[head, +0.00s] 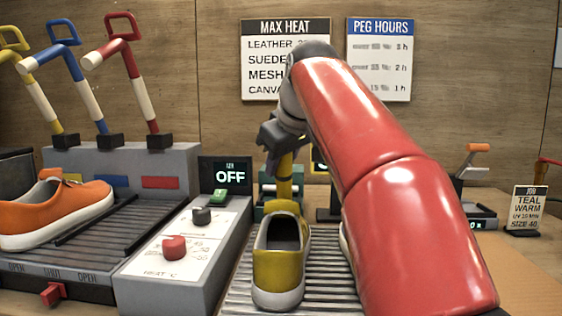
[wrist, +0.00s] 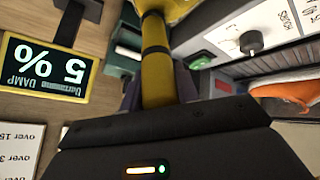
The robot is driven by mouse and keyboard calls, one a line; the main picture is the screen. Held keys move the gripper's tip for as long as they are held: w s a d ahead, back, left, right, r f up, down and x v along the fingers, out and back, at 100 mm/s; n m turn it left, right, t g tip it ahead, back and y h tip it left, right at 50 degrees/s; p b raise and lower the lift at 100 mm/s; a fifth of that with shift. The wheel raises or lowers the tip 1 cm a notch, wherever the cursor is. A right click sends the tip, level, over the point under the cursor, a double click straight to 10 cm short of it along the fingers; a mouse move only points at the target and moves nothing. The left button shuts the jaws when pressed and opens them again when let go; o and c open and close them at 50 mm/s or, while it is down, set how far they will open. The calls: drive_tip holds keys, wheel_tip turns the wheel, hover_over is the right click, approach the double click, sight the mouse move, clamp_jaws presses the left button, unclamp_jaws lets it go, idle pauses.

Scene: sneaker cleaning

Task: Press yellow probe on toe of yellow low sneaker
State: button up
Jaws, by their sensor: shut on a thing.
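The yellow low sneaker (head: 278,265) stands on a ribbed grey rack in the head view, heel toward me and toe pointing away. The yellow probe (head: 284,178) hangs upright from my gripper (head: 284,140) above the sneaker's far, toe end. In the wrist view my gripper (wrist: 158,100) is shut on the yellow probe (wrist: 157,60), and the probe's far end meets a yellow surface (wrist: 180,8) at the top edge. Whether the tip touches or stops just short of the toe is too hard to tell. My red arm hides part of the rack's right side.
An orange sneaker (head: 55,208) sits on a dark rack at left. A control box (head: 180,245) with knobs stands between the racks, with an OFF display (head: 229,175) behind it. Yellow, blue and red handled tools (head: 130,75) stand at back left. A job card (head: 527,208) is at right.

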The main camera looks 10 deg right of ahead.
wheel_tip(320, 180, up, 2)
drive_tip(key=shift+r+p, duration=0.2)
drive_tip(key=shift+p, duration=0.85)
drive_tip(key=shift+w+r, duration=0.1)
drive_tip(key=shift+r, duration=2.15)
